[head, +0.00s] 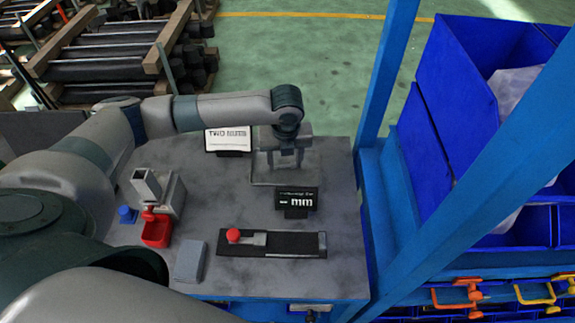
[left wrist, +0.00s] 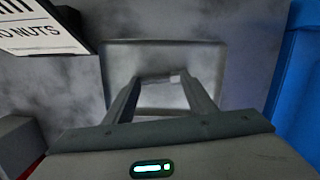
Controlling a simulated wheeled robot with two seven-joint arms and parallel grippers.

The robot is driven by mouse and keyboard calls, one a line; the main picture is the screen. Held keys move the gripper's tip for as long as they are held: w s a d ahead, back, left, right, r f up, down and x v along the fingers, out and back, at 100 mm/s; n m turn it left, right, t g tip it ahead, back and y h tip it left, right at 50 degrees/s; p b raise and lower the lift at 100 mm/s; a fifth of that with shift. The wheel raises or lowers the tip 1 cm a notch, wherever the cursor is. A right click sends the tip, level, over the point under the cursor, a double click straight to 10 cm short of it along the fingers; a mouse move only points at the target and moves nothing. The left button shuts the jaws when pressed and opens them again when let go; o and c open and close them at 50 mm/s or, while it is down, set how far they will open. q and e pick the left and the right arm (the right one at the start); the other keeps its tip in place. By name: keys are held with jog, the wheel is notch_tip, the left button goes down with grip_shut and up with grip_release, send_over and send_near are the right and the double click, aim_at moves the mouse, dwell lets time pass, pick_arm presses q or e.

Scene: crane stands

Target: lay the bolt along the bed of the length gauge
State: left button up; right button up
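My left gripper (head: 285,165) points down over a shallow grey tray (head: 258,182) at the back right of the table. Its two fingers are apart. In the left wrist view the gripper (left wrist: 162,79) is over the tray (left wrist: 160,47), and a small pale piece (left wrist: 175,77) shows between the fingertips, near the right one; it may be the bolt, but it is too small to be sure. The length gauge (head: 290,244), a dark bed with a grey block and a red knob (head: 233,235), lies at the front. No bolt shows on it. My right gripper is out of view.
An "mm" sign (head: 297,199) stands between tray and gauge. A "TWO NUTS" sign (head: 228,138) is behind left. A grey fixture (head: 172,193), red bin (head: 157,231), blue piece (head: 127,214) and grey block (head: 190,261) are left. A blue post (head: 385,75) rises right.

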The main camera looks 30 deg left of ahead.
pick_arm(q)
jog(key=c, duration=0.3)
jog(key=shift+r+b, duration=0.35)
jog(key=shift+r, duration=0.15)
jog(key=r, duration=0.1)
jog(key=d+r+b, duration=0.1)
jog(key=r, duration=0.1)
jog(key=shift+w+r+b, duration=0.1)
jog(key=shift+r+b, duration=0.05)
jog(key=shift+b, duration=0.15)
jog(key=w+d+r+b, duration=0.1)
jog(key=d+r+b, duration=0.2)
jog(key=d+r, duration=0.3)
jog(key=d, duration=0.4)
jog(key=shift+d+r, duration=0.3)
jog(key=shift+r, duration=0.05)
